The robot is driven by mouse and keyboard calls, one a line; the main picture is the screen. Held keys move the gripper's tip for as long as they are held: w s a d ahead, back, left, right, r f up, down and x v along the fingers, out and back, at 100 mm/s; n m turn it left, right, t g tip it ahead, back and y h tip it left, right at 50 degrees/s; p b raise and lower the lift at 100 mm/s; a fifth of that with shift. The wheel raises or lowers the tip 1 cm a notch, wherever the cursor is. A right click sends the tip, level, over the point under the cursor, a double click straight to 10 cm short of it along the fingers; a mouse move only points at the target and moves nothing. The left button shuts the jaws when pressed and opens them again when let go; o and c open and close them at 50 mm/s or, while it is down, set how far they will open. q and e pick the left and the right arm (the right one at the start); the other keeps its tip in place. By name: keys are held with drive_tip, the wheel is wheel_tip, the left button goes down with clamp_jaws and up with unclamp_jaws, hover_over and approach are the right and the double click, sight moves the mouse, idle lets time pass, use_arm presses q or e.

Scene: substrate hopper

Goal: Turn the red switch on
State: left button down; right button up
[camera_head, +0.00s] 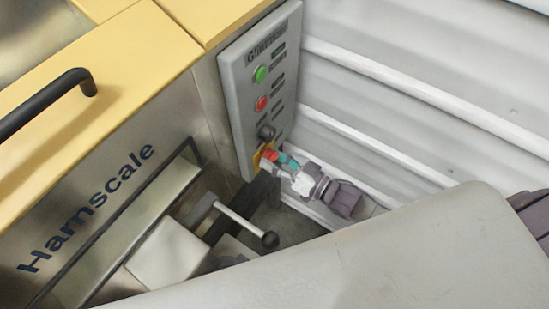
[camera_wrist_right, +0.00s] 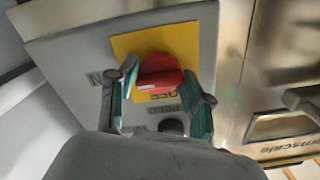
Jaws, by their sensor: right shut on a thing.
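The red switch (camera_wrist_right: 160,74) sits on a yellow plate (camera_wrist_right: 195,42) on the grey control panel in the right wrist view. My right gripper (camera_wrist_right: 165,85) has its teal-padded fingers on both sides of the red knob and is shut on it. In the head view the right gripper (camera_head: 283,166) is at the lower end of the panel (camera_head: 240,100), with a bit of the red switch (camera_head: 268,155) showing between the fingers. The knob's far side is partly hidden. My left gripper is not in view.
Above the switch on the panel are a green button (camera_head: 260,74), a red button (camera_head: 261,103) and a black knob (camera_head: 266,132). The yellow-topped Harnscale machine (camera_head: 120,70) stands at left, with a ball-ended lever (camera_head: 240,222) below the panel. A white ribbed wall (camera_head: 420,90) is at right.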

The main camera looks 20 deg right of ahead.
drive_tip(key=o, duration=1.1)
drive_tip(key=v, duration=1.2)
drive_tip(key=shift+f, duration=0.1)
